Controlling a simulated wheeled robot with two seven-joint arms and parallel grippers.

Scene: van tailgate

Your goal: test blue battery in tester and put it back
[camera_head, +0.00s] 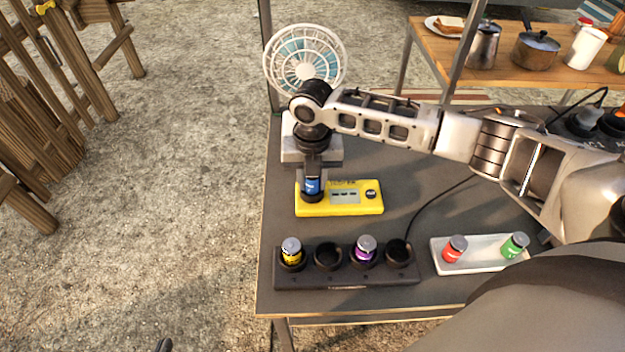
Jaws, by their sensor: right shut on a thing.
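The blue battery (312,187) stands upright at the left end of the yellow tester (335,210), its lower end at the tester's round socket. How deep it sits is hard to tell. My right gripper (313,178) points down and is shut on the battery's upper part, hiding its top. The tester has a small grey display and a dark round button; its reading is too small to make out. A dark tip at the bottom edge, left of the table, seems to be my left gripper (163,345); its jaws cannot be made out.
A black charging rack (345,283) holds a yellow battery (291,250) and a purple battery (364,248); its second and fourth wells are empty. A pale tray (480,262) holds red (454,248) and green (515,245) batteries. A fan (305,58) stands behind my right gripper.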

